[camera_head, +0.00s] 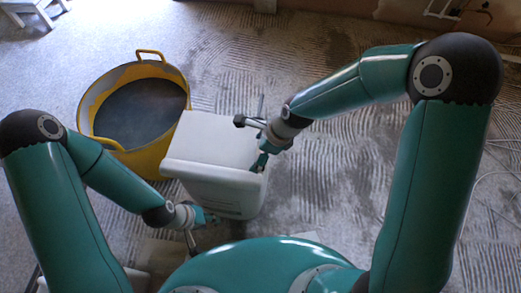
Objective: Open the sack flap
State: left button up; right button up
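The sack (213,143) is a pale, box-shaped block standing on the floor in the middle of the head view. Its pale top ends in a thick front lip (205,172), which looks like the flap lying closed. My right gripper (259,162) is at the right end of this lip; I cannot tell whether it touches or grips it. My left gripper (208,217) is low at the front left of the sack, below the lip, beside its front face. Both grippers are small and partly hidden by their own parts, so finger opening is unclear.
A yellow tub (160,162) with two handles and dark grey contents stands left of the sack, close to it. A white stool (35,8) is at the top left. Pale cables (490,185) lie on the right. The ridged floor behind the sack is mostly clear.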

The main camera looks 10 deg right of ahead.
jog(key=c, duration=1.3)
jog(key=shift+d, duration=0.2)
jog(key=shift+a+r+p, duration=0.1)
jog(key=shift+r+p, duration=0.15)
jog(key=shift+p, duration=0.2)
jog(key=w+r+g+p, duration=0.1)
jog(key=p, duration=0.2)
jog(key=w+r+g+y+p, duration=0.1)
jog(key=r+p, duration=0.1)
jog(key=p, duration=0.2)
jog(key=w+r+m+g+p, duration=0.1)
jog(key=r+g+p, duration=0.1)
jog(key=p, duration=0.1)
jog(key=shift+w+d+p, duration=0.25)
jog(key=shift+d+p, duration=0.15)
jog(key=shift+w+d+r+g+y+p, duration=0.2)
jog(key=shift+w+r+g+y+p, duration=0.2)
jog(key=shift+w+g, duration=0.25)
jog(key=shift+w+d+r+g+y+p, duration=0.2)
jog(key=shift+w+r+g+y+p, duration=0.15)
jog(key=shift+w+g, duration=0.3)
